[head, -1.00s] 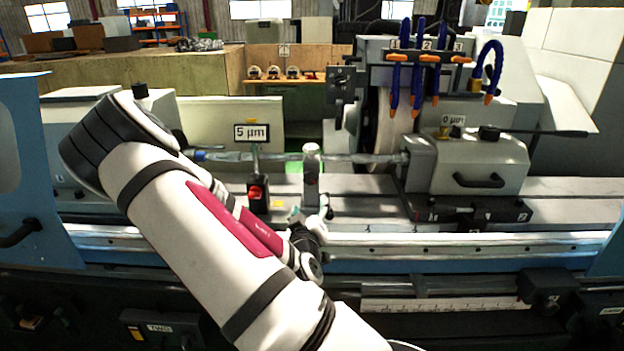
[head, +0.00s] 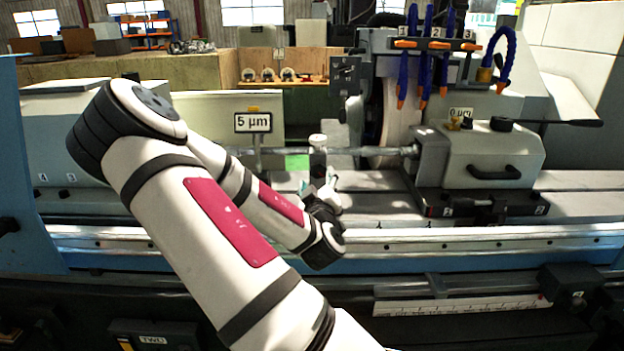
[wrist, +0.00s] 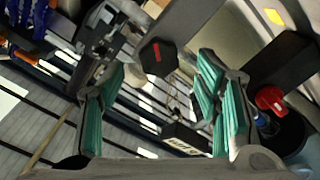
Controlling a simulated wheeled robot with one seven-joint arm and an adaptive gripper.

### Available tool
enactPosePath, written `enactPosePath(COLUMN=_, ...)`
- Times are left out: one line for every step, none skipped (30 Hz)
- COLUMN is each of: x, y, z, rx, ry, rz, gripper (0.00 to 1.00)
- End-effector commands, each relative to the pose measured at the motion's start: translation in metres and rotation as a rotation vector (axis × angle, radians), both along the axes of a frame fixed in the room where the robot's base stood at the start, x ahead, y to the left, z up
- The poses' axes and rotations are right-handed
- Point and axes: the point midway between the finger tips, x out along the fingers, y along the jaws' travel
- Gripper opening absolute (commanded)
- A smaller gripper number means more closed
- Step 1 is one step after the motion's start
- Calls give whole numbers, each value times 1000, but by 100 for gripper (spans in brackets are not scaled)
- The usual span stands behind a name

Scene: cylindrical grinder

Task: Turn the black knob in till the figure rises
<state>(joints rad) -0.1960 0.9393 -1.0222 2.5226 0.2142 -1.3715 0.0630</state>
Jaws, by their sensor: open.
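A black faceted knob (wrist: 157,58) with a red mark on its face shows in the wrist view, between and beyond my fingertips. My gripper (wrist: 160,76) is open, with a green-padded finger on either side of the view and nothing held. In the head view my gripper (head: 319,187) is at the foot of a grey upright post (head: 318,158), in front of the workpiece bar; I cannot pick out the knob there. A sign reading 5 µm (head: 253,122) stands left of the post. Another reading 0 µm (head: 460,113) stands on the grey housing at right.
The grey housing (head: 490,160) with a black handle stands to the right. The grinding wheel (head: 400,115) and blue hoses (head: 425,65) are behind. A red part (wrist: 270,100) is close beside my right finger in the wrist view.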

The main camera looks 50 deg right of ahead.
Motion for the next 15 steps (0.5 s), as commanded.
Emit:
enactPosePath(x=8, y=-7, z=-2, rx=-3, ry=-2, rz=-1, gripper=58)
enactPosePath(x=10, y=-12, z=0, rx=-2, ry=-1, rz=0, gripper=58)
enactPosePath(x=14, y=-17, z=0, rx=-2, ry=0, rz=0, gripper=58)
enactPosePath(x=17, y=-21, z=1, rx=-2, ry=-1, rz=0, gripper=58)
enactPosePath(x=20, y=-24, z=1, rx=-2, ry=-1, rz=0, gripper=58)
enactPosePath(x=24, y=-29, z=1, rx=-2, ry=0, rz=0, gripper=58)
enactPosePath(x=26, y=-32, z=1, rx=-2, ry=0, rz=0, gripper=58)
enactPosePath(x=28, y=-34, z=1, rx=-2, ry=1, rz=0, gripper=58)
enactPosePath(x=31, y=-37, z=1, rx=-1, ry=0, rz=-1, gripper=58)
enactPosePath(x=32, y=-39, z=1, rx=-1, ry=0, rz=-1, gripper=58)
enactPosePath(x=34, y=-41, z=1, rx=-1, ry=0, rz=-1, gripper=58)
enactPosePath(x=35, y=-42, z=1, rx=-1, ry=-1, rz=0, gripper=58)
enactPosePath(x=36, y=-43, z=1, rx=-1, ry=-1, rz=0, gripper=58)
enactPosePath(x=37, y=-44, z=1, rx=-1, ry=-1, rz=0, gripper=58)
enactPosePath(x=38, y=-45, z=1, rx=0, ry=0, rz=-1, gripper=58)
